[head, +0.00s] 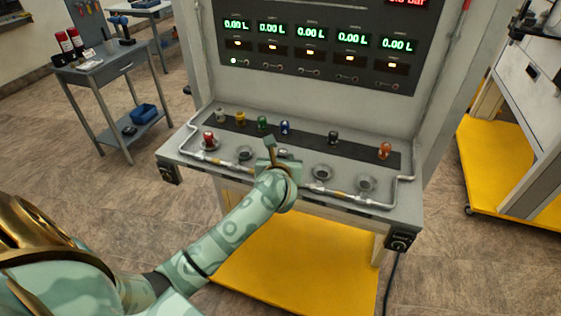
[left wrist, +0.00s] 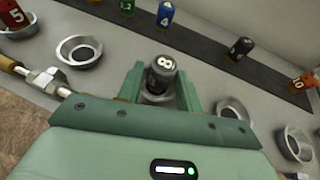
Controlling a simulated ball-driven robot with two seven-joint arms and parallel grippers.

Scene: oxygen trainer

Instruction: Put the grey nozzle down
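The grey nozzle (left wrist: 162,72), a dark upright cap marked 8, stands between the fingers of my left gripper (left wrist: 162,88) in the left wrist view. The fingers sit close on both sides of it and appear shut on it. A light metal rim shows below the nozzle; whether it is fully seated there is hidden by the gripper. In the head view my left gripper (head: 279,160) is low over the middle of the bench ledge, with the nozzle mostly hidden. My right gripper is not in view.
A red nozzle (head: 208,138) stands in the leftmost cup. Empty cups lie at left (head: 245,153) and right (head: 322,172) of my gripper. Several coloured nozzles, including blue (head: 285,128) and orange (head: 384,150), stand on the dark strip behind. A pipe (head: 315,188) runs along the front.

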